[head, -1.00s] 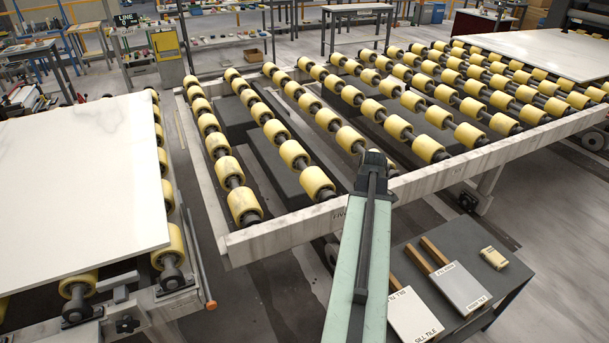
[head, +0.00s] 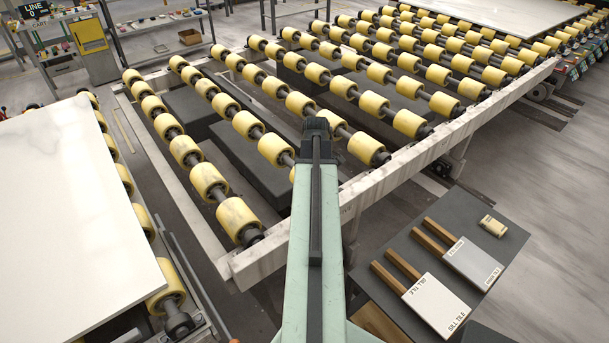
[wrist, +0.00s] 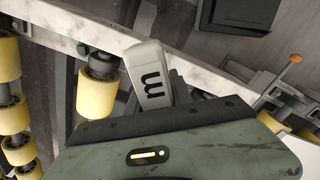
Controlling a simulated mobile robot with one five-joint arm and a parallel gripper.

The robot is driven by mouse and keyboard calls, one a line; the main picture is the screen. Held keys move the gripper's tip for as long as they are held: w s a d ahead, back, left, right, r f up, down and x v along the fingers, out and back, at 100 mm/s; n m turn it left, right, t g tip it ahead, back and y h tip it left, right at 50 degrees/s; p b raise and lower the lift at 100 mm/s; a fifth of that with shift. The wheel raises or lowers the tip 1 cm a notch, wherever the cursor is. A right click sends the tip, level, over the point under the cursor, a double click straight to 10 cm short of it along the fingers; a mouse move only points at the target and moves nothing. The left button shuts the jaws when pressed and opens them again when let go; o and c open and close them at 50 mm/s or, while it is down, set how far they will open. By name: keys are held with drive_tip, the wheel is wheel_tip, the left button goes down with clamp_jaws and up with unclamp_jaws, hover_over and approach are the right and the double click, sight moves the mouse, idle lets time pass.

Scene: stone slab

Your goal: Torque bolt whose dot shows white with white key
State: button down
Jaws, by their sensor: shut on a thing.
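In the wrist view a white block-like piece (wrist: 149,68) with a black mark like an "m" stands out beyond my gripper (wrist: 170,90). My gripper is shut on this piece, which looks like the white key. Its lower end is hidden behind the dark edge of my gripper housing. The key's far end lies in front of the pale frame rail in the wrist view; I cannot tell whether it touches. In the head view my arm hides the gripper and key. A small dark knob (wrist: 82,48) shows on the rail. I cannot make out any bolt with a white dot.
A roller frame (head: 275,253) with yellow rollers lies ahead. A white slab (head: 75,220) rests on rollers at left. A dark table (head: 405,250) at right bears two labelled tiles (head: 437,305) (head: 474,262) with wooden handles and a beige item (head: 493,226). An orange-tipped lever (wrist: 295,58) is at right in the wrist view.

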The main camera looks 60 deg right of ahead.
drive_tip(key=w+d+f+m+b, duration=0.5)
drive_tip(key=w+d+m, duration=0.1)
drive_tip(key=d+m, duration=0.3)
drive_tip(key=shift+m, duration=0.3)
drive_tip(key=shift+w+f, duration=0.1)
drive_tip(key=shift+f, duration=0.05)
wheel_tip(320, 180, down, 5)
drive_tip(key=b, duration=0.5)
drive_tip(key=shift+f+b, duration=0.15)
drive_tip(key=shift+b, duration=0.15)
idle(0.5)
